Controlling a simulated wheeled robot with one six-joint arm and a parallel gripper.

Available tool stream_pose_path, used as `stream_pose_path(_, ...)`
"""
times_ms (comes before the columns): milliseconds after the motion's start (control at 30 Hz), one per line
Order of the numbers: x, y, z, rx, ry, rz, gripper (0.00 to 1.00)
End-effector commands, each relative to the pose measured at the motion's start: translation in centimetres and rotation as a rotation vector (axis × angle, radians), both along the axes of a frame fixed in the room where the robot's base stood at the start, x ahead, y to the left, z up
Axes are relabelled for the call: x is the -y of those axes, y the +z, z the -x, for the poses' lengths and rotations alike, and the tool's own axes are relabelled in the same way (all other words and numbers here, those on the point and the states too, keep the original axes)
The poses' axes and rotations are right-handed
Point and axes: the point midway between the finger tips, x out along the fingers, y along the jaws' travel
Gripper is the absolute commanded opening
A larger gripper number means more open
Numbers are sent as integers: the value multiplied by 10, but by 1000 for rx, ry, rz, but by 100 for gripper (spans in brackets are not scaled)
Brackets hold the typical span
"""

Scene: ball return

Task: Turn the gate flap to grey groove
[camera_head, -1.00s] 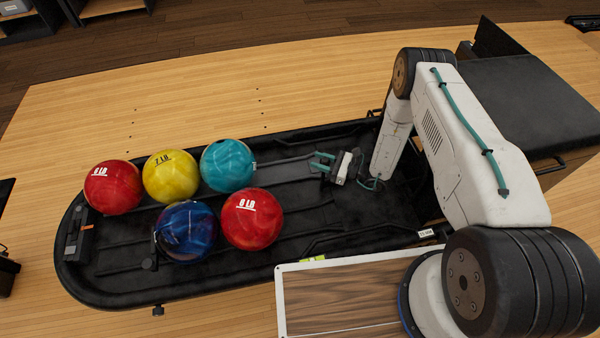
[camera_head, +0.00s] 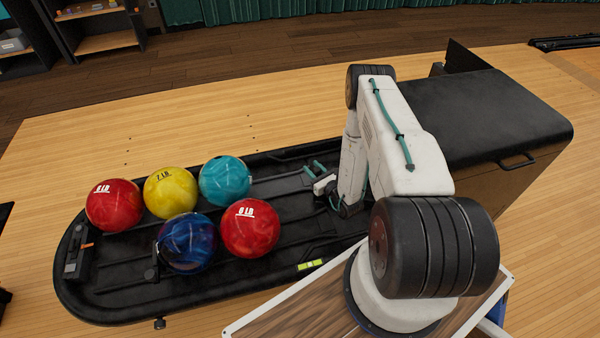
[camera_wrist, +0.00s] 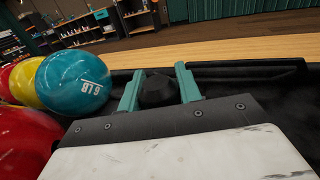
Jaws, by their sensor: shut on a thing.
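My gripper (camera_head: 314,167) is over the right part of the black ball return tray (camera_head: 120,300). In the wrist view my gripper (camera_wrist: 158,76) has its two teal fingers on either side of a dark rounded knob (camera_wrist: 157,90), shut on it. The knob looks like the handle of the gate flap, but the flap's plate is hidden behind the gripper body. In the head view my arm and gripper cover that spot. Long ridges and grooves run along the tray floor. I cannot tell which groove is the grey one.
Several balls sit at the tray's left: red (camera_head: 114,205), yellow (camera_head: 170,192), teal (camera_head: 225,181), blue (camera_head: 187,243) and a second red (camera_head: 250,228). A black housing (camera_head: 490,115) stands at the right. A yellow-green label (camera_head: 310,265) is on the near rim.

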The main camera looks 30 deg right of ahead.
Motion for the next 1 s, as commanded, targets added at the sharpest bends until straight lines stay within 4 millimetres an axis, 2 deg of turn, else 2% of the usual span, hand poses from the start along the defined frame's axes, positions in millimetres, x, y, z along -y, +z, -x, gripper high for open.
stream_pose_path(133,8,-2,6,-6,-31,-5,0)
stream_pose_path(467,8,-3,7,-8,-36,-5,0)
stream_pose_path(500,8,-3,7,-9,-36,-5,37)
stream_pose_path(567,8,-3,7,-8,-35,-5,54)
stream_pose_path(600,8,-3,6,-8,-34,-5,56)
stream_pose_path(867,6,-2,5,-5,-28,-3,56)
stream_pose_path(1000,6,-2,17,-6,-30,-4,56)
